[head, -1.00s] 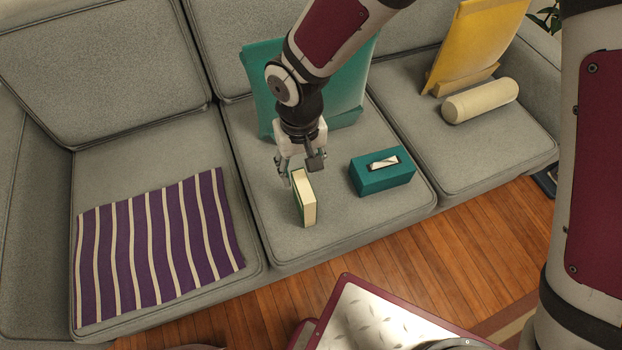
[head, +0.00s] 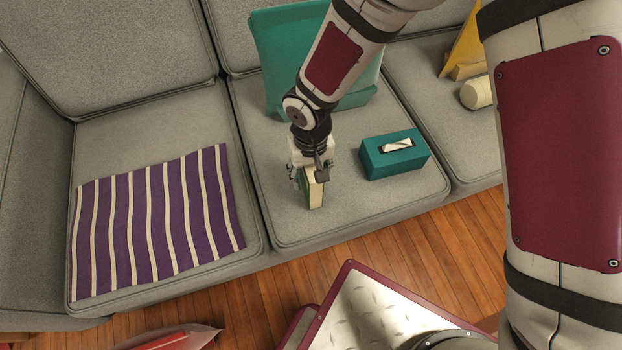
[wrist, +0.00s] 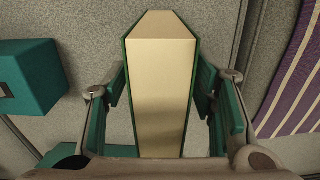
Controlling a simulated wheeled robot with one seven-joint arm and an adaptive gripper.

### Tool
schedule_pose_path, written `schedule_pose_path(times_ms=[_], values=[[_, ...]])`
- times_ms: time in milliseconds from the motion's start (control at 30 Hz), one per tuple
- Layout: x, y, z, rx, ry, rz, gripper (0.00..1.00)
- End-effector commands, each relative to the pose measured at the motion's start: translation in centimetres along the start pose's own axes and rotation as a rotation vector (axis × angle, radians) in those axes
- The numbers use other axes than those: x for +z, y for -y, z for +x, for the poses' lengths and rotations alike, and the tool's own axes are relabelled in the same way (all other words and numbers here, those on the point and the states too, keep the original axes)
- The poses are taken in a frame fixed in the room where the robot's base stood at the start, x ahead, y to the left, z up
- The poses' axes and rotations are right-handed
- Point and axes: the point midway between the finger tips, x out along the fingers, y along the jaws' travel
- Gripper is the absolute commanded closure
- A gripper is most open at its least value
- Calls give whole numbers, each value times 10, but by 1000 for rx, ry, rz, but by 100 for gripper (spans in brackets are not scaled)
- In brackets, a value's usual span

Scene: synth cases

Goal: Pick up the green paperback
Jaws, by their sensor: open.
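The green paperback (head: 314,190) stands upright on the middle seat cushion of the grey sofa, its cream page edges showing and a thin green cover on each side. In the wrist view the paperback (wrist: 161,85) rises between the two fingers of my gripper (wrist: 163,110). The gripper is open, with one finger on each side of the book and a visible gap to the covers. In the head view my gripper (head: 311,178) is over the book's top and hides part of it.
A teal tissue box (head: 394,158) sits right of the book. A teal cushion (head: 277,55) leans behind my arm. A purple striped cloth (head: 155,225) lies on the left seat. A cream bolster (head: 477,93) is at the right. Wood floor (head: 420,250) lies in front.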

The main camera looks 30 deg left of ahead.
Motion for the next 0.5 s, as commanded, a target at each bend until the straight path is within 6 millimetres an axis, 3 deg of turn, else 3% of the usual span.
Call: schedule_pose_path(times_ms=[233, 433, 467, 500], values=[[0, 0, 3, 0, -1, 1, 48], [0, 0, 3, 0, -1, 0, 94], [0, 0, 3, 0, -1, 0, 100], [0, 0, 3, 0, -1, 0, 100]])
